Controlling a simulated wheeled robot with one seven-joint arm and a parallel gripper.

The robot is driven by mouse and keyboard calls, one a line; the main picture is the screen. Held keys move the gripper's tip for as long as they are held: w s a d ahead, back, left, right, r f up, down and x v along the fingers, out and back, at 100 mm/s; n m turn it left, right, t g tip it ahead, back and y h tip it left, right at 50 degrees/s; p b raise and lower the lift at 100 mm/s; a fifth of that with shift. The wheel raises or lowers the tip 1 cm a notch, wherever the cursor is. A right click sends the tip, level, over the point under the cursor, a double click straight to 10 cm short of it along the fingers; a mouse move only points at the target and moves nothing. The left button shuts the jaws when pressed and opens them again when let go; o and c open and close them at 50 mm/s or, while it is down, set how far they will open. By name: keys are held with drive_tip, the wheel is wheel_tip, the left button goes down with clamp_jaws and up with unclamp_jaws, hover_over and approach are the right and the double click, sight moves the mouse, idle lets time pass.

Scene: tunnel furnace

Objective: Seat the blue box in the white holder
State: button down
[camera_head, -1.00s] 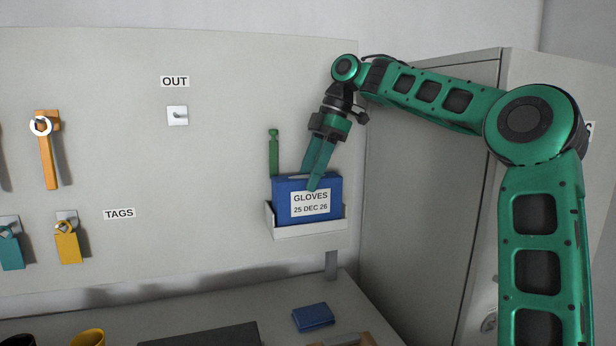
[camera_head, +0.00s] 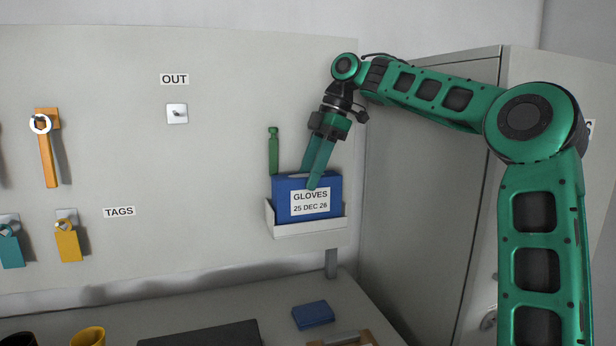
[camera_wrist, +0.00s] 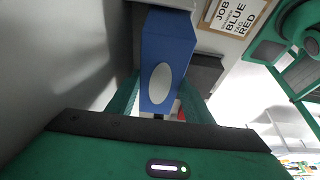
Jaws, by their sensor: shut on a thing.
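The blue box (camera_head: 290,208), labelled GLOVES 25 DEC 26, stands upright in the white holder (camera_head: 309,230) on the grey wall panel. Its lower edge is hidden behind the holder's front lip. My gripper (camera_head: 312,180) comes down from above with its fingers at the box's upper part and is shut on it. In the wrist view the blue box (camera_wrist: 167,52) lies between the two green fingers, with a pale oval on its near face. I cannot tell whether the box touches the holder's bottom.
A green tool (camera_head: 273,150) hangs just left behind the box. A grey cabinet (camera_head: 430,190) stands close on the right. A small blue pack (camera_head: 313,314) and a dark mat (camera_head: 210,337) lie on the table below. Tagged hooks hang at left.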

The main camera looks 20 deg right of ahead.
drive_tip(key=shift+f, duration=0.9)
idle(0.5)
idle(0.4)
drive_tip(key=c, duration=0.8)
unclamp_jaws()
drive_tip(key=shift+v, duration=3.7)
